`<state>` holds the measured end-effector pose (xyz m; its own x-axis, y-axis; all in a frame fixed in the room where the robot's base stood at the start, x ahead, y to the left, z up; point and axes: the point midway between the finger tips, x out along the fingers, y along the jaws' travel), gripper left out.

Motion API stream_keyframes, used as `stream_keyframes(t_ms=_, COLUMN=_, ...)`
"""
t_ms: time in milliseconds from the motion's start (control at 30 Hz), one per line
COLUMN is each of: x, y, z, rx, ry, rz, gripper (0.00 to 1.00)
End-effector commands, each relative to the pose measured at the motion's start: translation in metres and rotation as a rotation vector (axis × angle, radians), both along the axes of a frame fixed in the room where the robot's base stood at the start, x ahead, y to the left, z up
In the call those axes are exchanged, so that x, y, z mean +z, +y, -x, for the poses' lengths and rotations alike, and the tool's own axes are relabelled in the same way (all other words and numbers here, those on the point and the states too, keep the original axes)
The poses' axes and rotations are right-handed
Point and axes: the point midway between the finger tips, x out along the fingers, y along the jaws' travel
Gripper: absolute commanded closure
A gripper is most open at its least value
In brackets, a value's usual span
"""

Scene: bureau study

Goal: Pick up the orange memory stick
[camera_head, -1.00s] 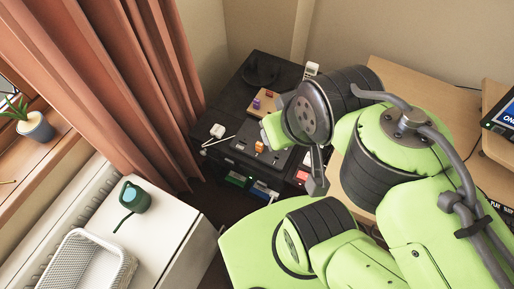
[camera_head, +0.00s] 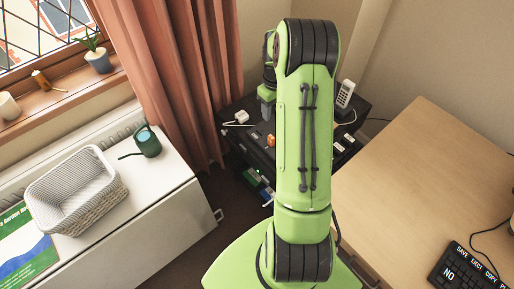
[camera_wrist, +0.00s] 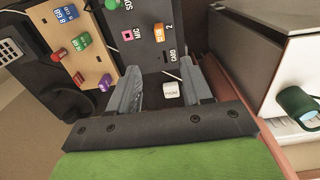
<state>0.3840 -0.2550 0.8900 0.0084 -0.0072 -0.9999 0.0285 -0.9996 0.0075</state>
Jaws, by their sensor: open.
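The orange memory stick (camera_wrist: 159,32) stands upright in the black panel (camera_wrist: 178,52) beside a "2" label in the wrist view. In the head view the orange stick (camera_head: 270,140) shows just left of my arm. My gripper (camera_wrist: 161,66) is open, its two grey fingers pointing toward the panel with nothing held between them. The stick lies beyond the fingertips, apart from them. In the head view my gripper (camera_head: 267,95) is partly hidden by my arm.
A white plug (camera_wrist: 171,90) lies in line with the gap between my fingers. A wooden board (camera_wrist: 70,40) holds blue, green, red and purple sticks. A green watering can (camera_head: 147,141) and a white basket (camera_head: 75,190) stand on the white cabinet (camera_head: 150,185).

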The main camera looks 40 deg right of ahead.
Motion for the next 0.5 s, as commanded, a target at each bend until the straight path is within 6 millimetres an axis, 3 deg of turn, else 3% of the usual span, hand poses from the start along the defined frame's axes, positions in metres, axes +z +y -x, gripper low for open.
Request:
stream_keyframes(t_ms=167, x=-0.024, y=-0.006, z=0.001, rx=0.0, ry=0.009, rz=-0.011, gripper=0.51)
stream_keyframes(t_ms=500, x=-0.105, y=-0.005, z=0.001, rx=0.0, ry=0.01, rz=-0.011, gripper=0.51)
